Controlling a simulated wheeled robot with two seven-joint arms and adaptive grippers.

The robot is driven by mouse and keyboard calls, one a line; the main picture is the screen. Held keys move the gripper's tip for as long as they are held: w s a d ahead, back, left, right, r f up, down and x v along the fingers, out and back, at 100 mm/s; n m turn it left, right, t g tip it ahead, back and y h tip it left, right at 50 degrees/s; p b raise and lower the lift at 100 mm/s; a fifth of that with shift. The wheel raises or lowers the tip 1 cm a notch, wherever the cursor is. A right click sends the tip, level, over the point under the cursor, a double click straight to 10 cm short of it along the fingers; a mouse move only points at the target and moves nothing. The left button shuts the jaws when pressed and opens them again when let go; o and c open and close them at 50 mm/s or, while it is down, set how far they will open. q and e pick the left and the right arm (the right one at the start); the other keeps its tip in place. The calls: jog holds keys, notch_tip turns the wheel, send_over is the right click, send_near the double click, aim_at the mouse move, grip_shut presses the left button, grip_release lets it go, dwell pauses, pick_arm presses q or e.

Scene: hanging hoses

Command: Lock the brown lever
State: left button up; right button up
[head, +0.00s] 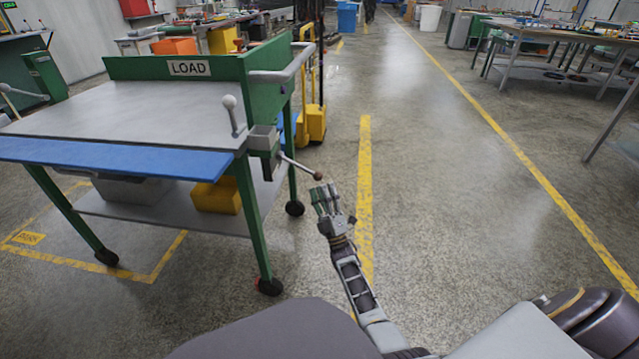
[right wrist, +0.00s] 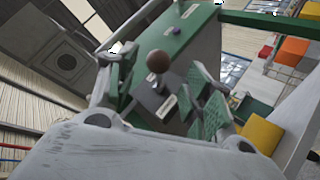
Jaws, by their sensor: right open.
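The brown lever is a thin metal rod with a brown ball knob (head: 318,176) at its end. It sticks out from the grey bracket on the side of the green cart (head: 250,215), sloping down to the right in the head view. In the right wrist view the knob (right wrist: 159,61) shows between the fingers. My right gripper (head: 325,194) is open just below and beside the knob; its fingers (right wrist: 163,95) stand on either side of the lever in the wrist view. I cannot tell whether they touch it. My left gripper is not in view.
A grey ball-topped lever (head: 230,103) stands upright at the cart corner, near the grey push handle (head: 285,70). A yellow bin (head: 216,196) sits on the lower shelf. A yellow pallet jack (head: 316,120) stands behind. The floor right of the cart is clear.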

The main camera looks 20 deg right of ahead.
jog(key=v, duration=0.6)
jog(key=shift+s+f, duration=0.2)
jog(key=shift+f, duration=0.05)
jog(key=shift+w+d, duration=0.1)
dwell(0.4)
notch_tip(320, 180, down, 5)
jog(key=w+d+m+g+h, duration=0.2)
jog(key=m+g, duration=0.5)
jog(key=g, duration=0.2)
jog(key=s+a+f+m+g, duration=0.35)
jog(key=s+g, duration=0.25)
jog(key=s, duration=0.2)
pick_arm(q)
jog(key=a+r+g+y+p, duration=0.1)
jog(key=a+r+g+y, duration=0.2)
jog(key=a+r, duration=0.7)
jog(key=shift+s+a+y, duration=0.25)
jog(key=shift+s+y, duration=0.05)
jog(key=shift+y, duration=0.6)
pick_arm(e)
jog(key=s+a+m+g+y, duration=0.1)
jog(key=s+a+g, duration=0.3)
jog(key=s, duration=0.7)
jog(key=s+a+r+m+g, duration=0.1)
jog(key=s+g, duration=0.4)
jog(key=s, duration=0.6)
jog(key=a+m, duration=0.1)
jog(key=a, duration=0.1)
jog(key=shift+a+r+y, duration=0.35)
jog(key=shift+a+y, duration=0.05)
